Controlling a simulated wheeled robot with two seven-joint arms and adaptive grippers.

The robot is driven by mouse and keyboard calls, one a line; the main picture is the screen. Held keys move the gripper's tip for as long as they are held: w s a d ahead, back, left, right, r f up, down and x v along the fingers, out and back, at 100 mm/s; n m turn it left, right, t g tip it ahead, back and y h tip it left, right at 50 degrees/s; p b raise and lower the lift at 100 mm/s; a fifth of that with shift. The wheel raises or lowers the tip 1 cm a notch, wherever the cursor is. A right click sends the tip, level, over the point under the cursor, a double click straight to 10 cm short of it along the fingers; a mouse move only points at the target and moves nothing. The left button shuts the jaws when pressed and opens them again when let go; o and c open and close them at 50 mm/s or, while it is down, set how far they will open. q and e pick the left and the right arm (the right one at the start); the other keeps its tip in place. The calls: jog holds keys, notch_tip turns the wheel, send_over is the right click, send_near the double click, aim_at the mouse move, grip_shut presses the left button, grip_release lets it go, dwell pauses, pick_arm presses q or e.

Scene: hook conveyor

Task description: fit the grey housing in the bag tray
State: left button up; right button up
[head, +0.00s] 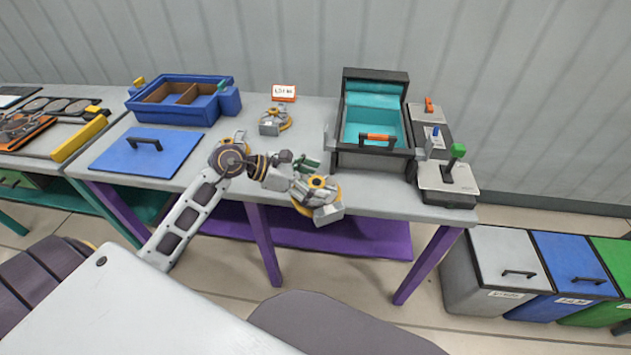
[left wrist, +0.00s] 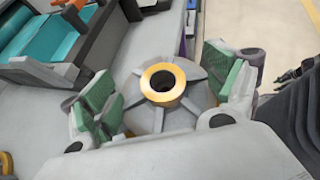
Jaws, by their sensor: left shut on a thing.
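A grey housing with a yellow ring around a dark hole (head: 320,198) is in my left gripper (head: 303,178), in front of the table's front edge. In the left wrist view the housing (left wrist: 178,108) has ribs spreading from the ring, and green finger pads (left wrist: 165,98) stand on either side of it. The open grey box with a teal lining (head: 345,158), which looks like the bag tray, stands on the table to the right and behind the gripper. Its teal inside also shows in the left wrist view (left wrist: 42,47). My right gripper is not in view.
A similar grey and yellow part (head: 270,126) stands farther back, near an orange-based sign (head: 284,93). A blue divided bin (head: 190,110) and blue lid (head: 125,160) are at left. A device with a green-knobbed lever (head: 447,182) is right of the box.

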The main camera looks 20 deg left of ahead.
aim_at(317, 177)
pick_arm(q)
jog(key=shift+r, duration=0.5)
jog(key=shift+w+r, duration=0.25)
jog(key=shift+w, duration=0.15)
jog(key=shift+w+r, duration=0.15)
jog(key=shift+r, duration=0.4)
jog(key=shift+w+r, duration=0.1)
jog(key=shift+r, duration=0.15)
jog(key=shift+w+d+r+m+g+h+p, duration=0.45)
jog(key=shift+w+d+r, duration=1.15)
jog(key=shift+r, duration=2.5)
jog(key=shift+w+d+r+m+g+h+p, duration=0.15)
jog(key=shift+w+d+r+m+g+p, duration=0.4)
jog(key=shift+w+r, duration=2.6)
jog(key=s+d+f+m+g+h, duration=0.1)
jog(key=s+d+f+m+g, duration=0.1)
jog(key=s+f, duration=0.4)
jog(key=shift+s+f+m+g+p, duration=0.25)
jog(key=shift+m+g, duration=0.55)
jog(key=shift+g, duration=0.6)
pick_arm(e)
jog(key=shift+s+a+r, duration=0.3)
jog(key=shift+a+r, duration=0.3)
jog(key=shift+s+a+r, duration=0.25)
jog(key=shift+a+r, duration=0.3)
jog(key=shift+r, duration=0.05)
